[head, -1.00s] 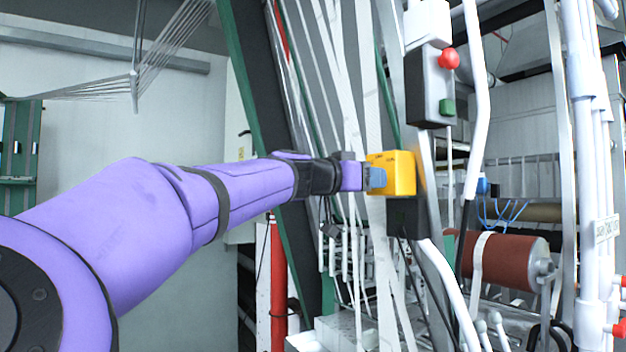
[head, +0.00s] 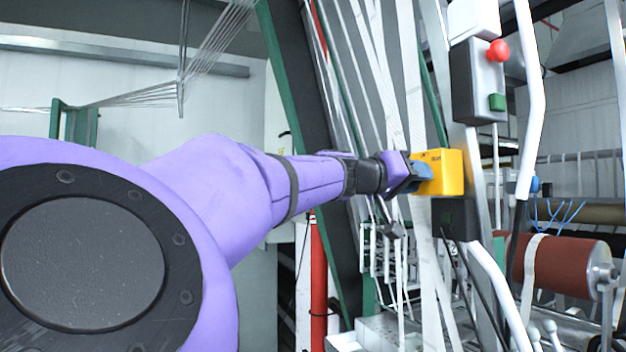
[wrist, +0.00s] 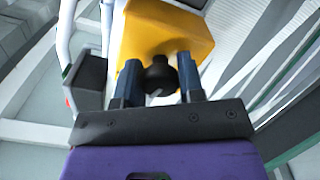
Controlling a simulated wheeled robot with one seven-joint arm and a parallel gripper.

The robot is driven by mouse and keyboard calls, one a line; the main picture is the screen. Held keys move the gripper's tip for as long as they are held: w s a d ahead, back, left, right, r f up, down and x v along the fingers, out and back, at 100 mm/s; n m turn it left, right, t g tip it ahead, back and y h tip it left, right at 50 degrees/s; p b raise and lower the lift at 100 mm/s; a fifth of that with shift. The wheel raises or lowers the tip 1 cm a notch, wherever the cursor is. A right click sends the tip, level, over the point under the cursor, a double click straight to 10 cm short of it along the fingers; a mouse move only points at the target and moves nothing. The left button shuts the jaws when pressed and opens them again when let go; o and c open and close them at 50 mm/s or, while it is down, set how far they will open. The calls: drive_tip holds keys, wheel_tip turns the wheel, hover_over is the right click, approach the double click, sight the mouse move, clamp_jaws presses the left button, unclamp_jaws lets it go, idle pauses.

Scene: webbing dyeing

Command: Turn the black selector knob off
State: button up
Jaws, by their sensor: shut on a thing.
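The black selector knob (wrist: 160,75) sits on the face of a yellow box, between the two blue fingers of my gripper (wrist: 160,82) in the wrist view. My gripper is shut on the knob. The yellow box (wrist: 165,32) fills the upper middle of the wrist view. In the head view the yellow box (head: 445,172) is on the machine frame, and my gripper (head: 424,178) meets its left side. The knob is hidden behind the fingers in the head view. A pale mark shows on the knob, but its exact setting is hard to read.
A grey control box with a red button (head: 498,51) and a green button (head: 497,102) is above right of the yellow box. A black box (head: 455,219) is just below it. White webbing strips (head: 415,80) run close behind my gripper. A red-brown roller (head: 560,265) lies at lower right.

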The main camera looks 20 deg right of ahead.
drive_tip(key=shift+n, duration=1.3)
drive_tip(key=o, duration=0.9)
